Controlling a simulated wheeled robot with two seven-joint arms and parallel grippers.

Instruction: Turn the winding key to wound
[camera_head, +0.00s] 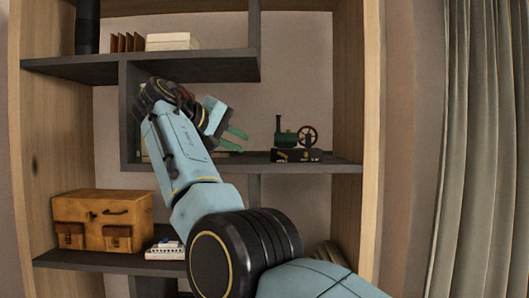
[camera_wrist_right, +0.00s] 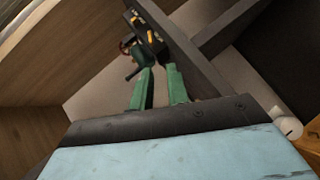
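A toy engine (camera_head: 286,138) with a green body and a red-rimmed wheel (camera_head: 308,136) stands on a black base (camera_head: 297,155) on the middle shelf. I cannot make out the winding key for certain; small yellow-orange marks or parts show on the base. My right gripper (camera_head: 241,142) is left of the engine, apart from it, with its two green fingers parted and nothing between them. In the right wrist view, the fingers (camera_wrist_right: 160,72) point up toward the engine (camera_wrist_right: 142,50) and its black base (camera_wrist_right: 150,35). My left gripper is not in view.
The middle shelf (camera_head: 340,166) runs under the engine, with an upright wooden panel (camera_head: 371,100) on its right. The upper shelf (camera_head: 200,62) holds white boxes (camera_head: 172,41). A tan case (camera_head: 103,219) sits lower left.

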